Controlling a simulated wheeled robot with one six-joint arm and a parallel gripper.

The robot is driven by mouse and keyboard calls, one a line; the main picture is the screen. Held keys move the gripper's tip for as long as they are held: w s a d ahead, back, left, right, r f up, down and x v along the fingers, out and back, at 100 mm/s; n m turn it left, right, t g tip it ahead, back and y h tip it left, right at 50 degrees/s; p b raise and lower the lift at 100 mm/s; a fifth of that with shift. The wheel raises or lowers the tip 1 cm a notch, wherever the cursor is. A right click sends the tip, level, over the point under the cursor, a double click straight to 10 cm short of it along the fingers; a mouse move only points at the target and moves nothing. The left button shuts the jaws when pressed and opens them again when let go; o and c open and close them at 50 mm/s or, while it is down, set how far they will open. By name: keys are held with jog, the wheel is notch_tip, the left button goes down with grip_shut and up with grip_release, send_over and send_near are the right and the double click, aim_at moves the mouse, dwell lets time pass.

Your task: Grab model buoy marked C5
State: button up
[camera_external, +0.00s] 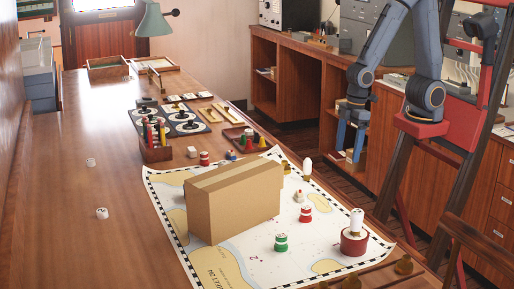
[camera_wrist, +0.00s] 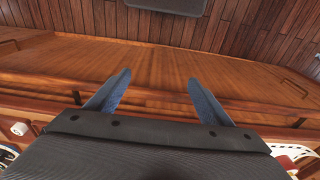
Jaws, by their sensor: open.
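Several small model buoys stand on and around the chart in the external view; I cannot read C5 on any. A green-and-white buoy (camera_external: 281,242) and a red-and-white buoy (camera_external: 305,213) stand on the chart, right of the cardboard box. Another red-and-white buoy (camera_external: 205,158) is behind the box. My gripper (camera_external: 349,150) hangs beyond the table's right edge, away from the buoys. In the wrist view my gripper (camera_wrist: 158,80) is open, with nothing between its fingers.
The large cardboard box (camera_external: 235,204) stands on the chart (camera_external: 246,246) and hides part of it. A red round stand with a white piece (camera_external: 357,222) is at the chart's right corner. The table's left side (camera_external: 60,235) is mostly clear. Wooden cabinets line the right wall.

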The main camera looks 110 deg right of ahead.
aim_at(204, 153)
jog(key=c, duration=0.6)
